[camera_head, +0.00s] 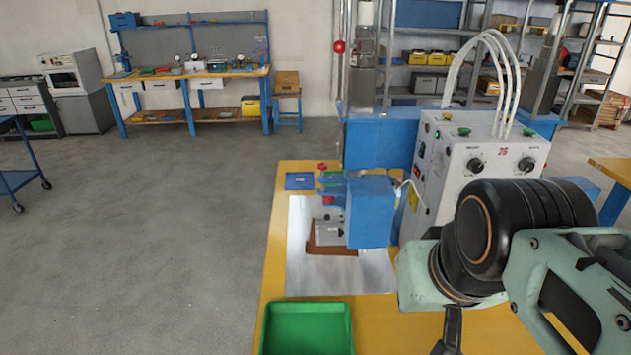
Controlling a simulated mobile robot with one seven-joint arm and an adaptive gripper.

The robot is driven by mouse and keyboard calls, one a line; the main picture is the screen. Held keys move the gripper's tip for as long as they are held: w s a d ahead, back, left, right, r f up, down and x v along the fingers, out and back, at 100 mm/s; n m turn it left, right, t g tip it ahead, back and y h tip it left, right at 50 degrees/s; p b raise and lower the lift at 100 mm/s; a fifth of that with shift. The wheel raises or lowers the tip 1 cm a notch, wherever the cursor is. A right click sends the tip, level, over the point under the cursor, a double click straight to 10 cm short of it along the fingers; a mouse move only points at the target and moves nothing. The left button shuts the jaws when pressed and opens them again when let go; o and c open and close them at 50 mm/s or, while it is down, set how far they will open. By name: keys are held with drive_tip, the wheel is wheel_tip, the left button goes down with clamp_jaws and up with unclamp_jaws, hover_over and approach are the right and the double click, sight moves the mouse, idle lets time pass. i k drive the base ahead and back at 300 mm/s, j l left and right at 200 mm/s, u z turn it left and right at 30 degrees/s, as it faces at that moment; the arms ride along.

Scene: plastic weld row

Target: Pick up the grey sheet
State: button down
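A flat grey sheet (309,279) with a metallic sheen lies on the yellow table (271,262), under and around a small blue press (370,212). A small grey block-like piece (328,234) sits at the press, above a brown base (331,249); I cannot tell whether it is a separate part. My arm reaches in from the right, over the table's right side. A dark part of my gripper (451,331) shows at the bottom edge, to the right of the sheet and apart from it in the picture. Its fingertips are cut off by the frame.
An empty-looking green tray (345,305) stands at the table's front. A white control box (430,200) with knobs and white hoses stands behind my arm. A flat blue item (300,181) lies at the table's far left corner. Open floor lies to the left.

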sight(326, 231)
drive_tip(key=j+u, duration=0.2)
drive_tip(key=u, duration=0.3)
drive_tip(key=j+u, duration=0.25)
drive_tip(key=u, duration=0.2)
drive_tip(key=i+j+u, duration=0.1)
drive_tip(key=j+u, duration=0.15)
drive_tip(key=j, duration=0.15)
drive_tip(key=i+j+u, duration=0.2)
drive_tip(key=j, duration=0.15)
drive_tip(key=i+j+u, duration=0.4)
drive_tip(key=i+j, duration=0.15)
drive_tip(key=i+j+z, duration=0.15)
drive_tip(key=i+z, duration=0.15)
drive_tip(key=i, duration=0.15)
drive_tip(key=i+j+z, duration=0.2)
drive_tip(key=i+z, duration=0.15)
drive_tip(key=i+l+z, duration=0.1)
drive_tip(key=i+z, duration=1.15)
drive_tip(key=z, duration=0.15)
drive_tip(key=i+j+z, duration=0.1)
drive_tip(key=i+z, duration=0.2)
drive_tip(key=z, duration=0.15)
